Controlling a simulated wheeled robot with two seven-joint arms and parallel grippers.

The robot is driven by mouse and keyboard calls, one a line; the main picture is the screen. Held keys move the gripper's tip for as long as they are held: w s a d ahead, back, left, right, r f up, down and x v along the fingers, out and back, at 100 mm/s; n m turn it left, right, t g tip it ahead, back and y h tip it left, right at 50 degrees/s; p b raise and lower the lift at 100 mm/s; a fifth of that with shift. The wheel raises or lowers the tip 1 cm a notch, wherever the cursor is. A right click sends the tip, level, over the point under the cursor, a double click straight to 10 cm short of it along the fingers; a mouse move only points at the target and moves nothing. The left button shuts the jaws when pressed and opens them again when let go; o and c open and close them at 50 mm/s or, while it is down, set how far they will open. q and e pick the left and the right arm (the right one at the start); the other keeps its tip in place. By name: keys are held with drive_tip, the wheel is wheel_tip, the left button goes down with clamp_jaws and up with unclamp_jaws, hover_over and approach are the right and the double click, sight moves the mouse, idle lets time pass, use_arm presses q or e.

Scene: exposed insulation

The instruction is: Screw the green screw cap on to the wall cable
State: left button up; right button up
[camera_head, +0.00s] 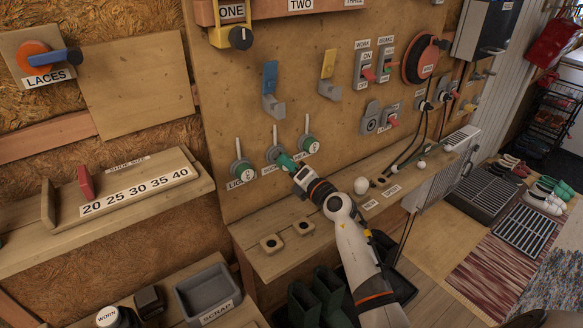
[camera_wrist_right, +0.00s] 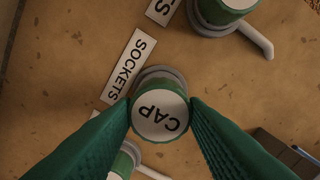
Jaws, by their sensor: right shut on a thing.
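My right gripper (camera_head: 288,162) reaches up to the board, its green fingers at the middle of three round wall fittings. In the right wrist view the fingers (camera_wrist_right: 161,112) are shut on the green screw cap (camera_wrist_right: 159,116), one on each side of it. Its white face reads "CAP". A round grey fitting (camera_wrist_right: 158,73) shows just behind the cap; I cannot tell whether the two touch or are threaded together. The middle fitting also shows in the head view (camera_head: 273,154), partly hidden by the fingers. No cable end is clearly visible there. My left gripper is not in view.
Green-and-grey fittings with levers stand left (camera_head: 241,169) and right (camera_head: 307,144) of the middle one. Blue (camera_head: 271,80) and yellow (camera_head: 327,75) hooks are above. The shelf below holds two wooden blocks (camera_head: 272,243) and a white ball (camera_head: 361,185). Black cables hang farther right.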

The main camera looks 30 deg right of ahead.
drive_tip(key=shift+w, duration=0.25)
drive_tip(key=shift+w+a, duration=0.1)
drive_tip(key=shift+w, duration=0.25)
drive_tip(key=shift+w+a, duration=0.1)
drive_tip(key=shift+w, duration=0.5)
drive_tip(key=o, duration=1.2)
drive_tip(key=s, duration=0.4)
drive_tip(key=s+d, duration=0.1)
drive_tip(key=s, duration=0.7)
drive_tip(key=shift+d, duration=0.4)
